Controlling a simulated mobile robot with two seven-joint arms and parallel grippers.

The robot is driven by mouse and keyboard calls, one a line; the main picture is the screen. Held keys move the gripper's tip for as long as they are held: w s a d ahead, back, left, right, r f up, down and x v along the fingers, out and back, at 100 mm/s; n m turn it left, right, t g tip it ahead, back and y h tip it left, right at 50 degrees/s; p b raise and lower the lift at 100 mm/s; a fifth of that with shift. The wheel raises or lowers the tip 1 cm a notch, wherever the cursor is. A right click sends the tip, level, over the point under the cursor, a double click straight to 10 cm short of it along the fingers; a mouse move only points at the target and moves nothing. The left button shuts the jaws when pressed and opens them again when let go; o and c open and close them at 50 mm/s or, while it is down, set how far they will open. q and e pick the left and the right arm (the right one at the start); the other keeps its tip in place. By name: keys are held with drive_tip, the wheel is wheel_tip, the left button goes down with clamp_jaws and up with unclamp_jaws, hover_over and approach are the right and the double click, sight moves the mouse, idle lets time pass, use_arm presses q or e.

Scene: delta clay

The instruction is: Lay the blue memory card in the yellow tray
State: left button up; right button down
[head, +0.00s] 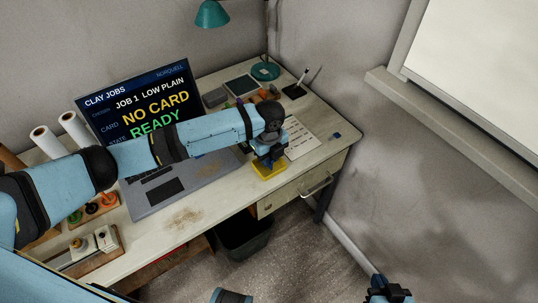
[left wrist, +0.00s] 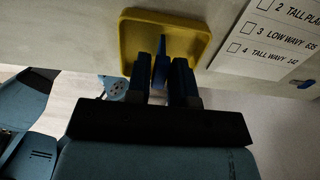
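The yellow tray (head: 270,172) lies near the front edge of the desk; its floor and rim fill the top of the left wrist view (left wrist: 203,22). My left gripper (head: 266,158) is right over it, pointing down. In the left wrist view, its two dark fingers (left wrist: 161,78) stand close on both sides of a thin blue piece, which looks like the blue memory card (left wrist: 162,50) seen edge-on above the tray. Whether it touches the tray floor is hidden. My right gripper (head: 388,290) is low at the bottom right, away from the desk; its opening is unclear.
A small dark blue piece (head: 337,135) lies on the desk to the right. A printed list (head: 300,140) lies beside the tray. The laptop (head: 165,187) stands left, its screen reading NO CARD and READY. A black bin (head: 243,240) stands below the desk edge.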

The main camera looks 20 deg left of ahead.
use_arm(q)
drive_tip(key=shift+o, duration=1.2)
wheel_tip(320, 180, up, 12)
drive_tip(key=p, duration=0.1)
drive_tip(key=s+d+f+n+t+h, duration=0.4)
drive_tip(key=s+d+f+n+h, duration=0.2)
drive_tip(key=s+d+f+n, duration=0.4)
drive_tip(key=s+a+f+n+t+y, duration=0.1)
drive_tip(key=s+a+f+n+t, duration=0.2)
drive_tip(key=s+a+n, duration=0.3)
drive_tip(key=s+a+f+n+t+y, duration=0.1)
drive_tip(key=s+a+f+n+t, duration=0.2)
drive_tip(key=s+a+n, duration=0.3)
drive_tip(key=shift+s+f+n+y, duration=0.3)
drive_tip(key=shift+s+f+n, duration=0.25)
drive_tip(key=shift+s, duration=0.45)
use_arm(e)
drive_tip(key=shift+s+d+r, duration=0.1)
drive_tip(key=shift+s+d, duration=0.05)
